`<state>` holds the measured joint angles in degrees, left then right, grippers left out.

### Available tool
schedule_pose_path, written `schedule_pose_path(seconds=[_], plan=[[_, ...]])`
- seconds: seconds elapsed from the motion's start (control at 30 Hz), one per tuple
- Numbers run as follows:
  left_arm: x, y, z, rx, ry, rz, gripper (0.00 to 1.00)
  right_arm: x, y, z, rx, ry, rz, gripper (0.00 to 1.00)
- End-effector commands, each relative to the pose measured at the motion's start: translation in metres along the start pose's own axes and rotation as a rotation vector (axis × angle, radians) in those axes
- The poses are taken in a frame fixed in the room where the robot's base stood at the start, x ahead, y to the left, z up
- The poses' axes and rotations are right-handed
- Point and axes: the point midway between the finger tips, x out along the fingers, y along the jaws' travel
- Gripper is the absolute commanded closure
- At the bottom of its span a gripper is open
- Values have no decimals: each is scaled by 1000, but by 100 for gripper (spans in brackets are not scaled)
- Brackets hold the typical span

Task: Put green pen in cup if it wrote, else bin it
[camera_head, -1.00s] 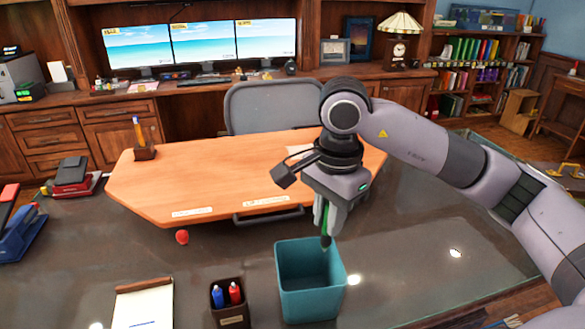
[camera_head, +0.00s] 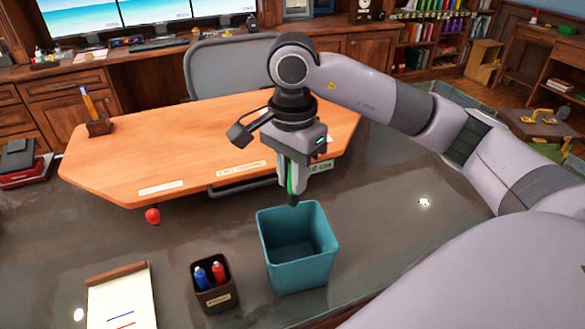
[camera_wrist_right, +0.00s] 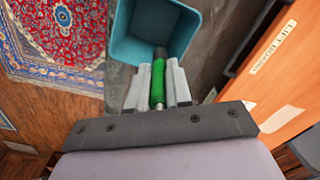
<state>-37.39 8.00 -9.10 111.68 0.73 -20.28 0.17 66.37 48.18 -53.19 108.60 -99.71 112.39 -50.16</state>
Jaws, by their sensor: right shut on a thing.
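My right gripper (camera_head: 292,188) is shut on the green pen (camera_head: 290,182), which points down just above the far rim of the teal bin (camera_head: 300,270). In the right wrist view the green pen (camera_wrist_right: 158,82) sits between the fingers (camera_wrist_right: 158,88), with its dark tip at the edge of the bin (camera_wrist_right: 125,45). The bin looks empty inside. The dark cup (camera_head: 216,297) stands left of the bin and holds a blue pen (camera_head: 200,277) and a red pen (camera_head: 218,272). A notepad (camera_head: 122,303) at the lower left bears a blue and a red line; no green line shows. My left gripper is not in view.
An orange wooden desk board (camera_head: 170,150) lies behind the bin, with a pencil holder (camera_head: 98,125) on it. A red ball (camera_head: 152,216) is near its front edge. A grey chair (camera_head: 225,70) stands behind. The dark glossy tabletop right of the bin is clear.

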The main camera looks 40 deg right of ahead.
Motion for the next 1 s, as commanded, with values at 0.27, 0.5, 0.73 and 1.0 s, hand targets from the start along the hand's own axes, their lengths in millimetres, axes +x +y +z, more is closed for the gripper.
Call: schedule_pose_path(seconds=[0.27, 0.5, 0.73, 1.0], plan=[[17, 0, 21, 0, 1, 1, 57, 34, 0, 0, 0, 0, -1, 100], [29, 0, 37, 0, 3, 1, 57, 56, 0, 0, 0, 0, -1, 100], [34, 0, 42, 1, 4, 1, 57, 64, 0, 0, 0, 0, -1, 100], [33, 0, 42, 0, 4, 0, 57, 64, 0, 0, 0, 0, -1, 74]])
